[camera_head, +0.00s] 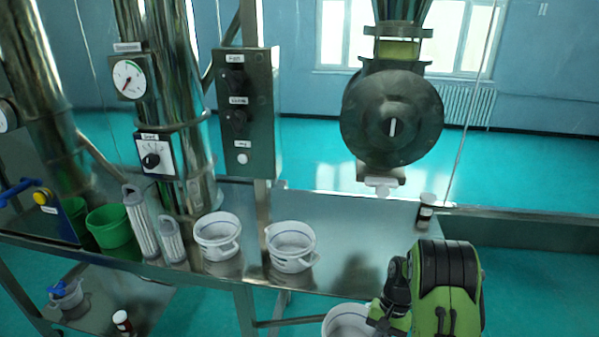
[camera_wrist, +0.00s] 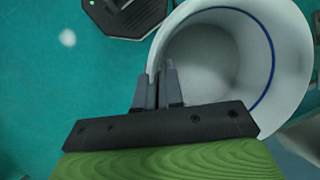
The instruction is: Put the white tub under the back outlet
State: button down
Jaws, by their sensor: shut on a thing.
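My gripper (camera_wrist: 158,82) is shut on the near rim of a white tub (camera_wrist: 292,48) with a blue line around its inside. The tub looks empty in the wrist view. In the head view this tub (camera_head: 342,322) is at the bottom edge, partly cut off, in front of and below the table's front edge. My wrist and arm hide part of it. A spout with a pale end (camera_head: 381,186) hangs under the round metal housing (camera_head: 391,118) above the right part of the table; I cannot tell whether it is the back outlet.
Two more white tubs (camera_head: 217,238) (camera_head: 291,249) stand on the metal table (camera_head: 345,215). Left of them are two grey-capped cylinders (camera_head: 141,222) (camera_head: 171,240) and a green bucket (camera_head: 110,226). A small dark jar (camera_head: 426,212) stands at right. The table below the spout looks clear.

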jog(key=a+f+n, duration=0.1)
jog(key=a, duration=0.1)
jog(key=a+f+n+h, duration=0.1)
jog(key=a+n, duration=0.1)
jog(key=a+f+n+g, duration=0.1)
jog(key=a+f+n, duration=0.1)
jog(key=shift+w+a+h+b, duration=0.15)
jog(key=shift+w+h+b, duration=0.15)
jog(key=shift+a, duration=0.1)
